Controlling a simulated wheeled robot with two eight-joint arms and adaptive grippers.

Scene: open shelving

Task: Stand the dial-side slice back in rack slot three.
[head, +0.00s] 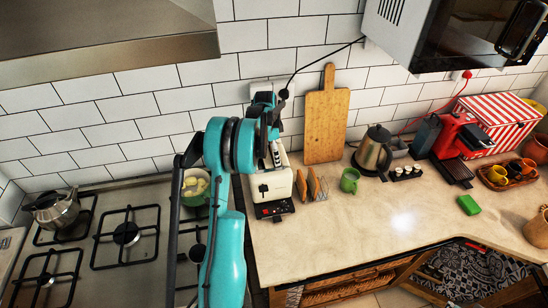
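A cream toaster (273,186) with a black control panel stands on the counter's left end, beside the stove. Its top slots are largely hidden by my teal arm and gripper, and I cannot see a slice in them. Brown toast slices (313,184) stand upright just right of the toaster, seemingly in a small rack whose slots are too small to tell apart. My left gripper (277,157) reaches down over the toaster's top from behind the arm. Its fingertips are small and partly hidden, so I cannot tell whether they are open or hold anything. My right gripper is not in view.
A green mug (350,180) stands close right of the slices. A wooden board (326,120) leans on the wall behind them, and a kettle (373,152) is further right. The stove (120,240) with pots is left. The front middle counter (370,235) is clear.

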